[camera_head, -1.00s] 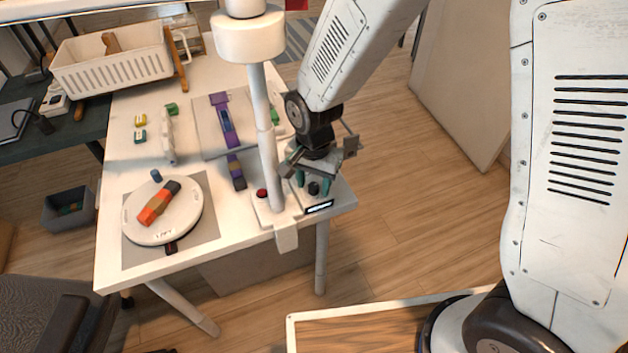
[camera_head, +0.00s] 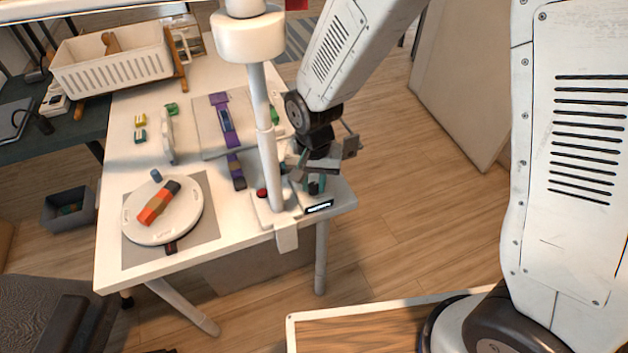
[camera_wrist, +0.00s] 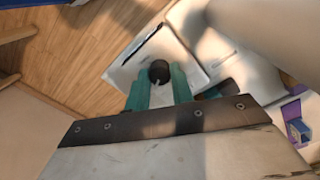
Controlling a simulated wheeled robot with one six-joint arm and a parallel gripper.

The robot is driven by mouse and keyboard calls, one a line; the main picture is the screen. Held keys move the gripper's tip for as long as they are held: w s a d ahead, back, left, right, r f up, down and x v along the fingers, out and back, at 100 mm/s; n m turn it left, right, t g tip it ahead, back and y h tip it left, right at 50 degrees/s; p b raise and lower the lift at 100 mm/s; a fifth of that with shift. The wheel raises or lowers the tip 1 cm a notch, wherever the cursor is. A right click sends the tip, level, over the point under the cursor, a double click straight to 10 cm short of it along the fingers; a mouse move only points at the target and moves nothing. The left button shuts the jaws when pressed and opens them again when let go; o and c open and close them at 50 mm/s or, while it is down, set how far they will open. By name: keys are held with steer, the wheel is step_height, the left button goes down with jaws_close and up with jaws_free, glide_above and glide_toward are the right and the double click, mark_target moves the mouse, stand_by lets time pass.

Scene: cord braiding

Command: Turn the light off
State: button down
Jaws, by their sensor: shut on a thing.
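A white lamp post (camera_head: 265,130) stands at the front right of the white table, with a round white collar on it. Its base carries a black round knob (camera_head: 314,188), a red button (camera_head: 262,193) and a small display (camera_head: 319,207). My gripper (camera_head: 315,184) points down over the base with its teal fingers on either side of the knob. In the wrist view the knob (camera_wrist: 159,72) sits between the teal fingertips, which are closed on it. The knob is on the light-coloured base and partly hidden in the head view by my gripper.
A round white turntable (camera_head: 150,222) with an orange and black piece lies at the front left. A purple strap (camera_head: 228,127) lies on a board behind the post. A white basket (camera_head: 115,70) stands at the back left. The post is close to my gripper.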

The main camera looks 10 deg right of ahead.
mark_target(313, 185)
steer(key=n, duration=0.6)
steer(key=shift+n, duration=0.3)
steer(key=n, duration=0.6)
stand_by(0.4)
steer(key=c, duration=1.2)
jaws_free()
steer(key=shift+r, duration=0.15)
step_height(313, 185, up, 8)
steer(key=shift+f, duration=0.2)
